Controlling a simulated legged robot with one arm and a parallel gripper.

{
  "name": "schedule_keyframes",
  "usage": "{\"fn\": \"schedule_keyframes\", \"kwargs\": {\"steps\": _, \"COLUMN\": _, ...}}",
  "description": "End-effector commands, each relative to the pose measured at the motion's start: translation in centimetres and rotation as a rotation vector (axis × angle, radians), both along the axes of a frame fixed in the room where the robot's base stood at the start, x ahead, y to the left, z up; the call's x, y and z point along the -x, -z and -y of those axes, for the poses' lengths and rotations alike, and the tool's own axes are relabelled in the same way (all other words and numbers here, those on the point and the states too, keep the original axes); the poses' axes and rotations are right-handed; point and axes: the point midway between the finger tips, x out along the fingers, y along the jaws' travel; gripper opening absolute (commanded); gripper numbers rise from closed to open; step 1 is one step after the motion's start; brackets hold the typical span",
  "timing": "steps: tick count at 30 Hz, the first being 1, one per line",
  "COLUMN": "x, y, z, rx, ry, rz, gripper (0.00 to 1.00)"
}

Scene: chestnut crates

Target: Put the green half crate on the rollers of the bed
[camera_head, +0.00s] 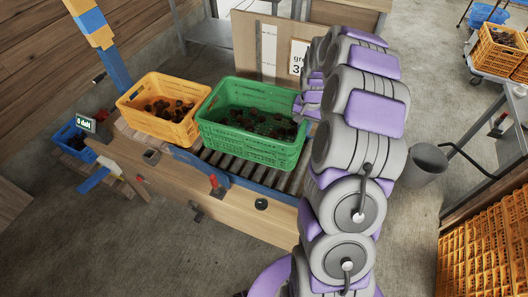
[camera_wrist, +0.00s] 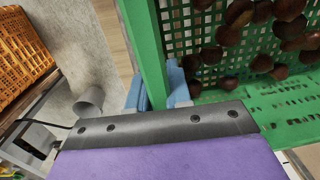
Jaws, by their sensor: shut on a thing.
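The green half crate (camera_head: 245,146), with brown chestnuts inside, is over the rollers (camera_head: 283,180) of the bed, looking about level. I cannot tell whether its base touches them. In the wrist view its green wall (camera_wrist: 147,45) runs between my blue fingertips (camera_wrist: 160,92). My gripper (camera_head: 305,106) is shut on that wall, at the crate's right end in the head view. The rollers under the crate are hidden; several show in front and to its right.
A yellow crate (camera_head: 165,128) of chestnuts stands close left of the green one. A small display (camera_head: 87,123) and a blue bin (camera_head: 72,138) are at far left. A board with a sign (camera_head: 297,57) stands behind. A grey bucket (camera_head: 424,166) and stacked orange crates (camera_head: 487,247) are at right.

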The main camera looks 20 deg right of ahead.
Motion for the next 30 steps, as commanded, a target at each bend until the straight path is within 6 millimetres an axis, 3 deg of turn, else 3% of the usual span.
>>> {"fn": "schedule_keyframes", "kwargs": {"steps": 9, "x": 0.4, "y": 1.8, "z": 2.5, "rx": -0.008, "ry": 0.056, "rz": 0.008, "gripper": 0.00}}
{"fn": "schedule_keyframes", "kwargs": {"steps": 19, "x": 0.5, "y": 6.5, "z": 2.1, "rx": -0.007, "ry": 0.055, "rz": 0.003, "gripper": 0.00}}
{"fn": "schedule_keyframes", "kwargs": {"steps": 30, "x": 0.4, "y": 9.4, "z": 2.3, "rx": -0.006, "ry": 0.054, "rz": 0.008, "gripper": 0.00}}
